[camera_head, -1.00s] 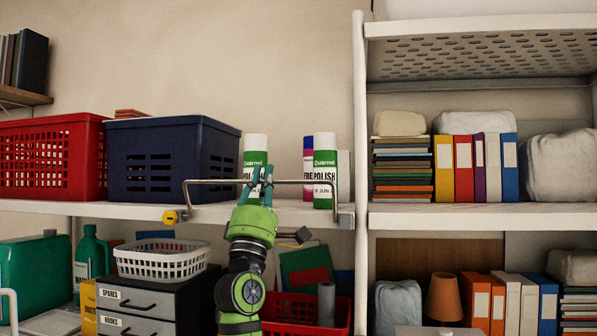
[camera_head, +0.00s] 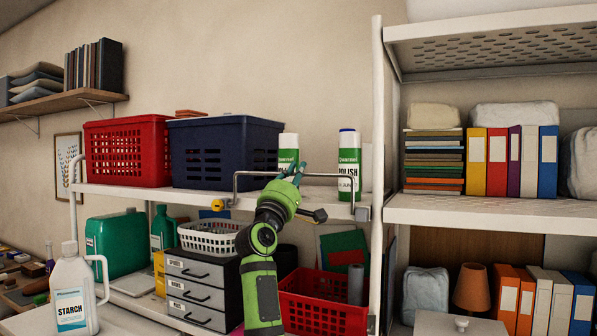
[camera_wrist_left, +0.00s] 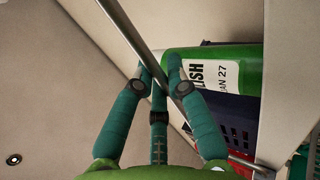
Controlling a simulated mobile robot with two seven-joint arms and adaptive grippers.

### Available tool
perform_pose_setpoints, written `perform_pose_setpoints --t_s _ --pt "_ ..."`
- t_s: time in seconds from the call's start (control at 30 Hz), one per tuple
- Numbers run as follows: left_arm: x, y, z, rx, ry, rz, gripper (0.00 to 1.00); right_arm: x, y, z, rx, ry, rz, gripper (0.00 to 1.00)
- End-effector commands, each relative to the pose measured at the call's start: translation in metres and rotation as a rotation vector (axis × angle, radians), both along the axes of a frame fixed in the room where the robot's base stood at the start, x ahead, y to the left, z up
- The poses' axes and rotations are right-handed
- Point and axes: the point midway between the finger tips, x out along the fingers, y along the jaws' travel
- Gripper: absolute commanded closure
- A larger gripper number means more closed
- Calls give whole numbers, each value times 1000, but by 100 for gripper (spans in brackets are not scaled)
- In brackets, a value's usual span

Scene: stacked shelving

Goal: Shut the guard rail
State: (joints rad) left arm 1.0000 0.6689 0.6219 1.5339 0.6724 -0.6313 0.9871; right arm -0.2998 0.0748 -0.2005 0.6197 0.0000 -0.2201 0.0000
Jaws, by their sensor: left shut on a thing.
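The guard rail (camera_head: 264,174) is a thin metal bar with bent-down ends along the front edge of the shelf (camera_head: 140,190). A yellow knob (camera_head: 217,205) sits on the shelf edge by its left end, and a bracket (camera_head: 362,213) at its right end. I cannot tell whether the rail is latched. My left gripper (camera_head: 297,172) is shut on the middle of the bar. In the left wrist view the bar (camera_wrist_left: 122,30) passes between the fingers (camera_wrist_left: 160,85), with a green can (camera_wrist_left: 235,70) close behind.
White-and-green cans (camera_head: 288,150) (camera_head: 349,165) stand behind the rail. A blue basket (camera_head: 225,150) and a red basket (camera_head: 127,150) are to the left. Below are drawers (camera_head: 200,290) and a red crate (camera_head: 320,315). A shelf post (camera_head: 378,130) stands close right of the rail.

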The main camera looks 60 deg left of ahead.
Motion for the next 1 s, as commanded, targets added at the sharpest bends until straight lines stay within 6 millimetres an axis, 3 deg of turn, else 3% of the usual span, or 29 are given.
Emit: perform_pose_setpoints --t_s 0.17,0.2,0.27,0.67,1.0 --pt "2 -1 -2 -2 5 -5 100 0 1 0 1 0 1 53" --pt "3 -1 -2 -2 5 -5 81 0 1 0 1 1 1 53" --pt "2 -1 -2 -1 5 -5 60 -1 0 0 1 1 1 53" --pt "-1 -2 -3 -1 2 -1 60 -1 -8 0 -10 2 2 53" --pt "-37 -25 -34 1 5 -1 60 0 -5 0 -6 0 1 53"
